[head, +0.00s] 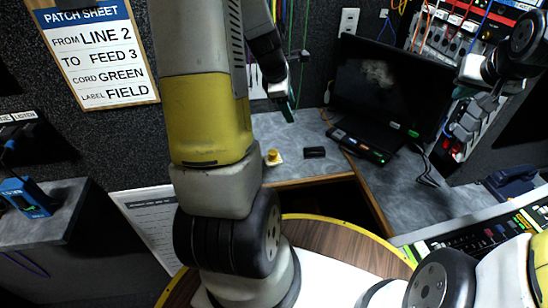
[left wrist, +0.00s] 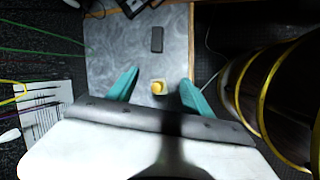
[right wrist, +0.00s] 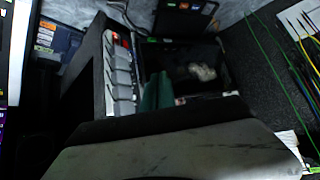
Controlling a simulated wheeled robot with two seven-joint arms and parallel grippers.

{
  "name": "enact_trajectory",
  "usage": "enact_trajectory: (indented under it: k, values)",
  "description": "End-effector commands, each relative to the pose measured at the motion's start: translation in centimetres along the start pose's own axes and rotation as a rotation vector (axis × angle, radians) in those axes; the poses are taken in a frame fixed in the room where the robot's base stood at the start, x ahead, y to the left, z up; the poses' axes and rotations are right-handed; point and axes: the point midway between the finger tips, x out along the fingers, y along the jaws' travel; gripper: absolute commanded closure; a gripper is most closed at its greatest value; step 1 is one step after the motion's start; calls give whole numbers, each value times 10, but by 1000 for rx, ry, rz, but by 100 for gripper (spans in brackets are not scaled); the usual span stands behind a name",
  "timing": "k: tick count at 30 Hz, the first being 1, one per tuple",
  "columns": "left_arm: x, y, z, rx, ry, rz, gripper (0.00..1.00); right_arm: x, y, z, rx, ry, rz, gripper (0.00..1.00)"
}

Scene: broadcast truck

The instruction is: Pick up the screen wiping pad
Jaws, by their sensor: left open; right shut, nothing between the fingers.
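A small yellow pad with a round knob (head: 272,157), which looks like the screen wiping pad, lies on the grey counter. It also shows in the left wrist view (left wrist: 158,87). My left gripper (head: 288,104) is open and empty above the counter, its teal fingers pointing down. In the left wrist view, the pad appears between the two fingers, below them and apart from them. My right gripper (right wrist: 158,92) is shut and empty, held up at the right near the rack. The dark screen (head: 375,85) has a pale smudge on it.
A small black block (head: 314,152) lies right of the pad, and it shows in the left wrist view (left wrist: 157,39). A black keyed unit (head: 362,144) sits before the screen. A round wooden top (head: 335,236) with a yellow rim stands nearer, beyond the counter's wooden edge.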

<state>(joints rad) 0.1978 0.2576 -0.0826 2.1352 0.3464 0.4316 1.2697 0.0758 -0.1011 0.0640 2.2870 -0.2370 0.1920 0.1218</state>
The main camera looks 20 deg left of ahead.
Motion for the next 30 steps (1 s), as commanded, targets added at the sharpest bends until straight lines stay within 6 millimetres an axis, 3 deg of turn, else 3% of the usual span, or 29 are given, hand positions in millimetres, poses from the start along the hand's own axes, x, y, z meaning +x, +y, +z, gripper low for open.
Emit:
enact_trajectory:
  k: [1, 6, 12, 18, 30]
  values:
    - [21, 2, -14, -101, 13, -16, 41, -28, -5, 9, 1, -13, 0, 100]
    - [79, 5, -58, -444, 59, -34, 41, -101, -21, 59, 16, -98, -30, 100]
    - [132, -2, -100, -750, 112, -38, 41, -157, -38, 115, 21, -180, -95, 100]
    - [153, -7, -117, -872, 135, -35, 41, -176, -46, 140, 20, -217, -130, 100]
    - [200, -13, -120, -877, 136, -36, 41, -177, -46, 141, 20, -219, -131, 100]
